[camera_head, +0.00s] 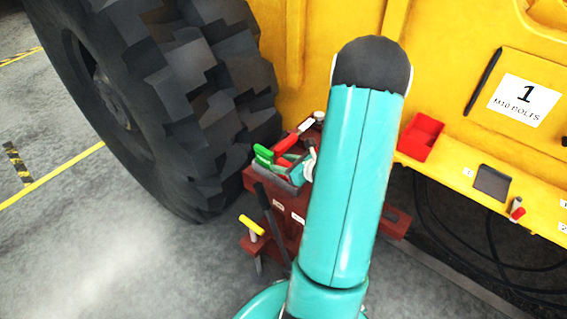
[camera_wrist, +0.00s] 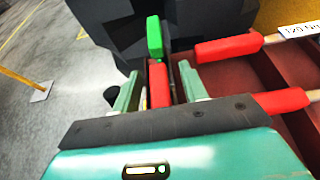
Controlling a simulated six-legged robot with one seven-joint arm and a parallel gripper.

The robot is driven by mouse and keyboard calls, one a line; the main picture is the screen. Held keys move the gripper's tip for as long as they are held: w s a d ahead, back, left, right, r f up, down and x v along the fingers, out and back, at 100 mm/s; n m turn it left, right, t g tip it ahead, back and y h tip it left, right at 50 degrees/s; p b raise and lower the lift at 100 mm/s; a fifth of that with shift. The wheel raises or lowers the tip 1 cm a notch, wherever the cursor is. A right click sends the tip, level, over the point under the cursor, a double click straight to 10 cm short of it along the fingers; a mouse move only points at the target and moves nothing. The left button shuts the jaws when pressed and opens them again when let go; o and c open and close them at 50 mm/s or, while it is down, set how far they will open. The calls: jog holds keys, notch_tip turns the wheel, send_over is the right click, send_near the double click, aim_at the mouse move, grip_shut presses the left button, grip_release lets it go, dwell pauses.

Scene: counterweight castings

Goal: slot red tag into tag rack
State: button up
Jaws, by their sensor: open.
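The red tag (camera_wrist: 158,85) stands between the fingers of my gripper (camera_wrist: 159,70) in the wrist view. The fingers are open, one on each side of the tag; I cannot tell whether either touches it. A green tag (camera_wrist: 154,37) stands just beyond it. In the head view, a grey holder (camera_head: 297,177), which looks like the tag rack, sits on a red-brown cart with the green tag (camera_head: 264,154) and the red tag (camera_head: 284,161) at it. How deep the red tag sits is hidden. My arm covers most of my gripper there.
Red-handled tools (camera_wrist: 228,48) lie right of the gripper on the red-brown cart (camera_head: 262,181). A large black tyre (camera_head: 200,80) stands close behind. A yellow-handled tool (camera_head: 252,226) stands at the cart's left. A red bin (camera_head: 420,137) sits on the yellow ledge at right.

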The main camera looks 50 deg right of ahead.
jog(key=v, duration=1.3)
notch_tip(320, 180, up, 7)
jog(key=shift+s, duration=0.25)
dwell(0.5)
jog(key=w+a+r+n+g+y, duration=0.2)
jog(key=w+a+r+n+g, duration=0.15)
jog(key=a+n, duration=0.65)
jog(key=w+a+r+n+g+y, duration=0.2)
jog(key=a+n+g+y, duration=0.15)
jog(key=a+n, duration=0.65)
jog(key=s+a+r+n+h, duration=0.4)
jog(key=a+r+n+h, duration=0.2)
jog(key=a+n, duration=0.7)
jog(key=shift+r+n+g+h, duration=0.35)
jog(key=shift+r+n+g, duration=0.05)
jog(key=shift+r+n, duration=0.6)
